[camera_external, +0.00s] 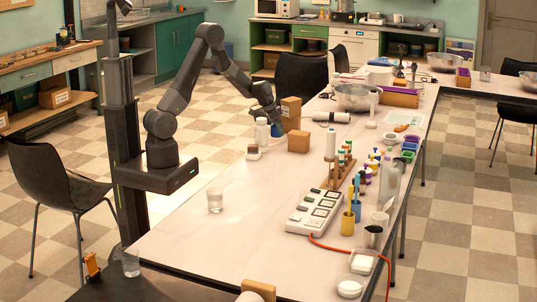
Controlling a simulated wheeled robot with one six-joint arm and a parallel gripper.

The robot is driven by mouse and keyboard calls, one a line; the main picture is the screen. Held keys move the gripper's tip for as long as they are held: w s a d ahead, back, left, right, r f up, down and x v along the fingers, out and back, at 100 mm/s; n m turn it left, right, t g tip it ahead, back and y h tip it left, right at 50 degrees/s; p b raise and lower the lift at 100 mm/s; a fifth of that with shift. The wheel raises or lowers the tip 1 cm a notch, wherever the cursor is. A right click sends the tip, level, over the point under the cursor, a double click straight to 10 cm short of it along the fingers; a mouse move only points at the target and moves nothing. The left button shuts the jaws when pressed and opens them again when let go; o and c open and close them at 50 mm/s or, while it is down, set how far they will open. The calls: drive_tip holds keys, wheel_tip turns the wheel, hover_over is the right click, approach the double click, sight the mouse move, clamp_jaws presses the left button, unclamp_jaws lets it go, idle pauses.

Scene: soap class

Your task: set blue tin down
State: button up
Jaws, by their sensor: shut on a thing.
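My gripper (274,119) points down over the far left part of the long table (190,245). It is shut on a small dark blue-green thing, which I take as the blue tin (276,131). The tin is small in this view and partly hidden by the fingers. I cannot tell whether its base touches the tabletop. It is close beside a white bottle (262,132) on its left and stacked brown boxes (291,112) on its right.
A brown box (299,142) and a small grey-and-white block (253,152) stand nearby. A glass (215,200) stands at the near left. The table's middle left is mostly clear.

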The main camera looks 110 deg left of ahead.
drive_tip(key=shift+f, duration=1)
drive_tip(key=shift+f, duration=0.1)
drive_tip(key=shift+f+b, duration=0.15)
drive_tip(key=shift+b, duration=0.15)
drive_tip(key=o, duration=1.1)
drive_tip(key=shift+r+p, duration=0.35)
drive_tip(key=shift+r, duration=0.15)
drive_tip(key=v, duration=1.1)
drive_tip(key=shift+s+r, duration=0.1)
drive_tip(key=shift+r, duration=0.15)
drive_tip(key=shift+f, duration=0.1)
